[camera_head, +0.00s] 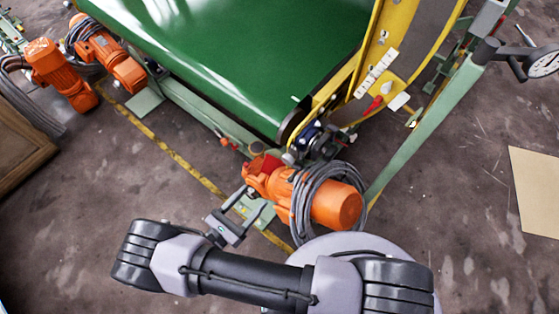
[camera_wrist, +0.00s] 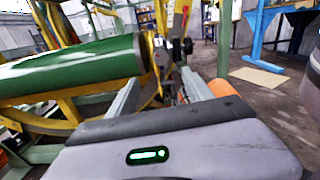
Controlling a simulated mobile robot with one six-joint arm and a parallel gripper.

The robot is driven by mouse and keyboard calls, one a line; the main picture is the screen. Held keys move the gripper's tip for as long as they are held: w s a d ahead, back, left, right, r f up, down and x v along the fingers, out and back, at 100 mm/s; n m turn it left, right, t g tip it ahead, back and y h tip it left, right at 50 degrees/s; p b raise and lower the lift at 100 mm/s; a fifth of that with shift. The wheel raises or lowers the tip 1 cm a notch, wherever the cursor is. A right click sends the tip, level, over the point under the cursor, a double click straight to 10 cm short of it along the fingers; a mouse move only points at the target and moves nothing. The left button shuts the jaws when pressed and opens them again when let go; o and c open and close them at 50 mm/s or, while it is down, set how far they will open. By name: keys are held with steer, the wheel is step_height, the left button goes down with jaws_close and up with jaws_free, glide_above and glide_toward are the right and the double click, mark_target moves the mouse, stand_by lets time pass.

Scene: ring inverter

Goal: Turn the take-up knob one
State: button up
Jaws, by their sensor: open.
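My gripper (camera_head: 250,200) is open and empty in the head view, its two fingers apart and pointing up the picture toward the orange gear motor (camera_head: 328,203). It is just left of that motor, over the floor and a pale green foot plate. I cannot pick out the take-up knob with certainty. Small red and orange fittings (camera_head: 222,140) sit on the green frame below the end of the belt, up and left of the motor.
The green belt (camera_head: 240,50) ends at a roller beside a yellow ring frame (camera_head: 350,70). Coiled grey cable (camera_head: 300,200) wraps the near motor. A pale green post (camera_head: 425,125) slants at right. More orange motors (camera_head: 60,70) stand at far left.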

mark_target(286, 162)
steer(key=b+x, duration=0.2)
steer(key=x, duration=1.3)
steer(key=shift+w+d, duration=0.25)
steer(key=shift+d, duration=0.05)
steer(key=c, duration=1.3)
steer(key=m+b, duration=0.1)
steer(key=m, duration=0.4)
jaws_close()
